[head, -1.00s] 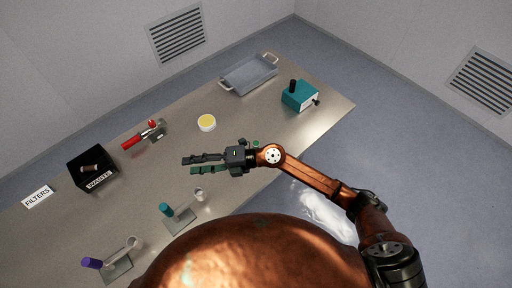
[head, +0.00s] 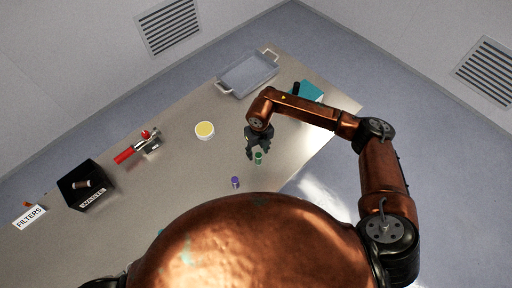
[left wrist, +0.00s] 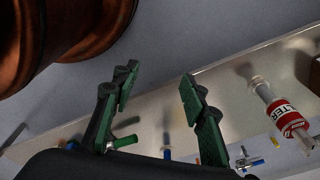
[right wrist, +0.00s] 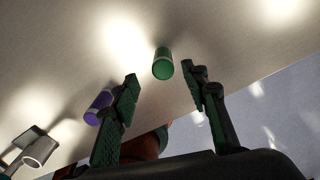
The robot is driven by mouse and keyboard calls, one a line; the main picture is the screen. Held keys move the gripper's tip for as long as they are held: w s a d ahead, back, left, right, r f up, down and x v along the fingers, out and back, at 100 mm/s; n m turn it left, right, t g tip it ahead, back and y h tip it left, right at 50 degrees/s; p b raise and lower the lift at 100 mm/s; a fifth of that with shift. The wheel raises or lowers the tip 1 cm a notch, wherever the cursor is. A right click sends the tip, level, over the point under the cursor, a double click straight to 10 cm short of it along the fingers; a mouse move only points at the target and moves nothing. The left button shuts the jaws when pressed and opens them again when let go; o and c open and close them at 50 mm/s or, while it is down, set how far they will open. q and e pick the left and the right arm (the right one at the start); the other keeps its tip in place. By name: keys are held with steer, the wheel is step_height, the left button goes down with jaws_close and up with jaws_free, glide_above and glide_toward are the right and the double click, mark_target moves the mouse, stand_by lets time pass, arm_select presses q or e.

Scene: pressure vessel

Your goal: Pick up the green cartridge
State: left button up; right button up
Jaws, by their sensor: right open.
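The green cartridge (head: 258,158), a small cylinder, stands on the metal table near its front edge in the head view. My right gripper (head: 258,148) points down just beside it. In the right wrist view the green cartridge (right wrist: 163,64) appears beyond and between the spread fingertips of my right gripper (right wrist: 160,82), which is open and empty. I cannot tell the exact gap between them. My left gripper (left wrist: 158,74) is open and empty in the left wrist view; it is outside the head view.
A purple cartridge (head: 235,182) stands close by, also in the right wrist view (right wrist: 98,107).

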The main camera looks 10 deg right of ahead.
mark_target(259, 159)
steer(key=shift+w+d, duration=0.25)
steer(key=shift+d+f, duration=0.1)
steer(key=shift+f, duration=0.1)
step_height(259, 159, down, 2)
steer(key=shift+s+f+p, duration=0.15)
steer(key=shift+f+p, duration=0.1)
steer(key=shift+p, duration=0.4)
steer(key=shift+a+f+p, duration=0.25)
steer(key=shift+f+p, duration=0.45)
steer(key=shift+f, duration=0.5)
step_height(259, 159, down, 2)
steer(key=shift+f, duration=0.1)
steer(key=c, duration=1.1)
arm_select(q)
steer(key=s+r, duration=0.2)
steer(key=shift+s+r, duration=0.35)
arm_select(e)
jaws_close()
arm_select(q)
steer(key=shift+w, duration=0.1)
